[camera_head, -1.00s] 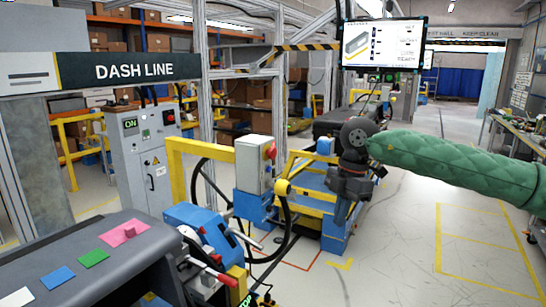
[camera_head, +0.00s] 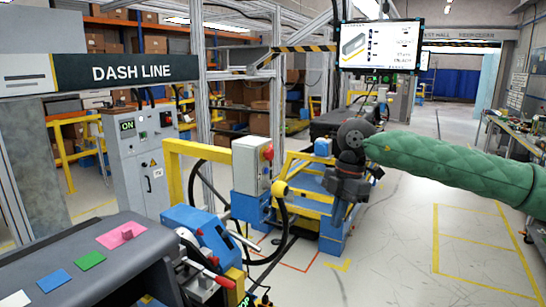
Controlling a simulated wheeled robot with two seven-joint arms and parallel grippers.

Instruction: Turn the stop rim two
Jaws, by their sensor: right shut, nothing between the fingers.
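A red stop button (camera_head: 267,153) sits on the right face of a pale control box (camera_head: 248,165) on a blue and yellow stand, left of centre. Another small red button (camera_head: 166,119) is on the grey cabinet (camera_head: 143,155) further left. I cannot tell which one carries the stop rim two, and no rim marking is legible. My right arm comes in from the right in a green sleeve. My right gripper (camera_head: 343,205) hangs dark and low, right of the pale box and well apart from it. It is shut and empty. My left gripper is not in view.
A blue clamp (camera_head: 200,232) with red-tipped levers stands beside the dark dashboard (camera_head: 75,265) in front. A black hose (camera_head: 284,215) loops below the pale box. A yellow and blue cart (camera_head: 333,235) stands behind my right gripper.

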